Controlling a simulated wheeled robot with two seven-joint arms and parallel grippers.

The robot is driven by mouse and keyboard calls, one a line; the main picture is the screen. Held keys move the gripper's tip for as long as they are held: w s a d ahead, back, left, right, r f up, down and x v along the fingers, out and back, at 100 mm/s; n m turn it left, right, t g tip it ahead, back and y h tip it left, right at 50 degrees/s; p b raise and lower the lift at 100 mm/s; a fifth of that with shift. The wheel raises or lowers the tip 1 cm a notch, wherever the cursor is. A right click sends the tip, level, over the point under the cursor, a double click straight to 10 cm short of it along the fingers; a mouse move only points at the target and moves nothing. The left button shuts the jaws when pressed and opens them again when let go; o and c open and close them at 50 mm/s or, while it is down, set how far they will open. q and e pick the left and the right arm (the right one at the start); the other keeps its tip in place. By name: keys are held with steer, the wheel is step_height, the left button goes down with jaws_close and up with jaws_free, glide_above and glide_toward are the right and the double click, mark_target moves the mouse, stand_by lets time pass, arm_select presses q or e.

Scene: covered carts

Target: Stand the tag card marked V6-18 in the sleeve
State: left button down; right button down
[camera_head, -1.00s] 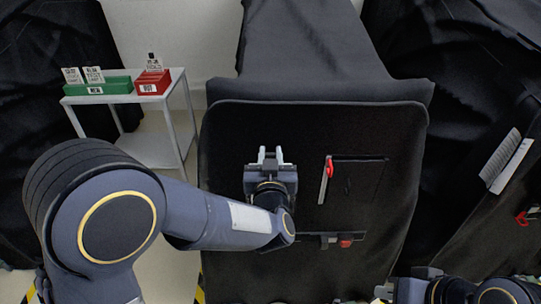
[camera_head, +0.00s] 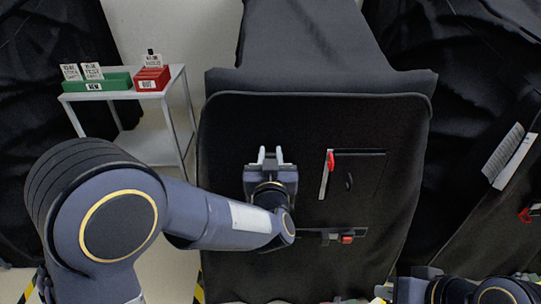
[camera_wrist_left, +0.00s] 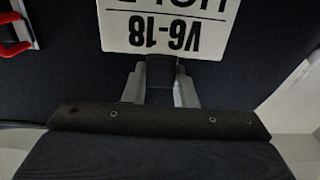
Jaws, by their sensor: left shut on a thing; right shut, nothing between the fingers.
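The V6-18 tag card (camera_wrist_left: 165,30) shows in the left wrist view, white with black print, upside down and cut off by the top edge. My left gripper (camera_wrist_left: 158,82) is shut on the dark tab at the card's printed end. In the head view the left gripper (camera_head: 270,155) is over the black covered panel, and the card cannot be made out there. A dark pocket-like outline (camera_head: 362,153) lies right of it on the panel; I cannot tell whether this is the sleeve. My right gripper (camera_head: 383,292) is shut and empty at the bottom right.
A white cart (camera_head: 152,148) at the left carries a green box (camera_head: 120,82) with two cards and a red box (camera_head: 160,74) with one. A red-handled item (camera_head: 329,162) is on the panel, and a dark bar (camera_head: 318,232) below. Another covered cart stands at right.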

arm_select(q)
steer(key=c, duration=1.1)
jaws_free()
steer(key=s+b, duration=0.1)
steer(key=s, duration=0.6)
steer(key=shift+s, duration=0.4)
